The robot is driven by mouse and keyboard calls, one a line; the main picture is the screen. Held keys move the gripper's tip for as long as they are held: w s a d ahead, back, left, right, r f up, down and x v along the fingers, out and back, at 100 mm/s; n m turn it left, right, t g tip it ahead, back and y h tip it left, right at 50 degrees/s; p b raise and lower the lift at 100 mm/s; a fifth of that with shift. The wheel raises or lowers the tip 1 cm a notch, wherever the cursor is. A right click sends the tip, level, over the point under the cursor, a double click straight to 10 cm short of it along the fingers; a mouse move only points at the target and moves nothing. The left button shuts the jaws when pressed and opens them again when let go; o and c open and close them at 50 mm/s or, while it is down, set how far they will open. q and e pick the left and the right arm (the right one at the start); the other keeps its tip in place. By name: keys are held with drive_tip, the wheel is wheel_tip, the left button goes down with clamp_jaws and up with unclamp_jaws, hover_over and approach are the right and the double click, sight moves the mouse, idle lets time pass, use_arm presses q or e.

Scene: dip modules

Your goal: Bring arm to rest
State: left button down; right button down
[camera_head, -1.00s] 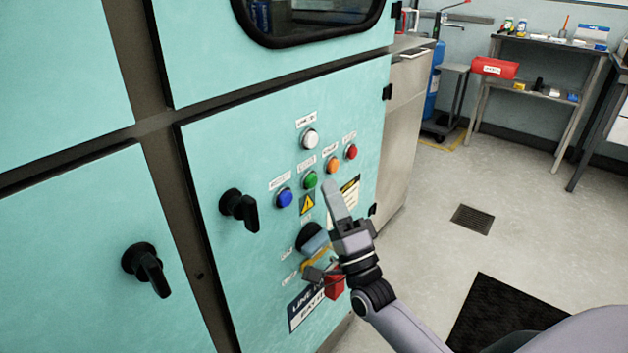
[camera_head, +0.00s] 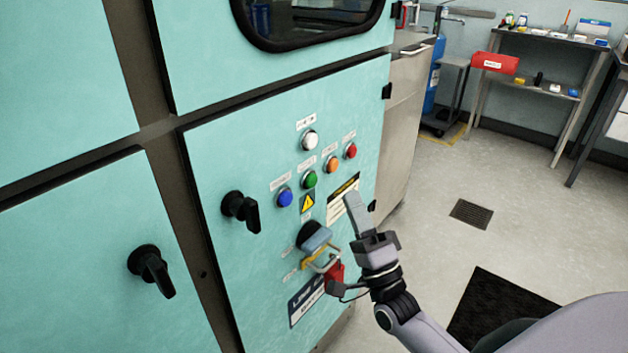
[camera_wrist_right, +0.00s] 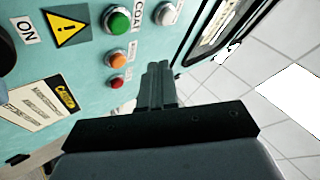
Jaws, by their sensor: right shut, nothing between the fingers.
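My right gripper (camera_head: 357,214) is shut and empty, in front of the lower right part of the teal cabinet's panel. Its fingers point up, beside the caution label (camera_head: 343,199), and look apart from the panel. In the right wrist view the closed fingers (camera_wrist_right: 158,84) show near the green button (camera_wrist_right: 118,20) and the orange button (camera_wrist_right: 116,60). Left of the gripper in the head view, a rotary switch (camera_head: 313,236) carries a hasp or padlock shackle (camera_head: 322,258) with a red tag or lock (camera_head: 334,274). My left gripper is not in view.
The teal cabinet (camera_head: 240,290) fills the left side, with black handles (camera_head: 240,209) sticking out. White, blue and red buttons sit on its panel. Open floor (camera_head: 540,230) lies to the right, with a drain grate (camera_head: 472,214) and a dark mat (camera_head: 500,315). A workbench (camera_head: 545,40) stands behind.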

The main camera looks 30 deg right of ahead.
idle(0.5)
drive_tip(key=s+a+f+n+g+y+p, duration=0.1)
drive_tip(key=s+a+f+n+g+p, duration=0.4)
drive_tip(key=s+f+n+g, duration=0.3)
drive_tip(key=s+a+f+n+g+y+p, duration=0.1)
drive_tip(key=s+a+f+n+g+p, duration=0.4)
drive_tip(key=n, duration=0.5)
drive_tip(key=s+f+g+p, duration=0.1)
drive_tip(key=s+f+g, duration=0.1)
drive_tip(key=s, duration=0.1)
drive_tip(key=shift+s+f+g+y, duration=0.2)
drive_tip(key=shift+f+g+y, duration=0.1)
drive_tip(key=shift+f+g, duration=0.1)
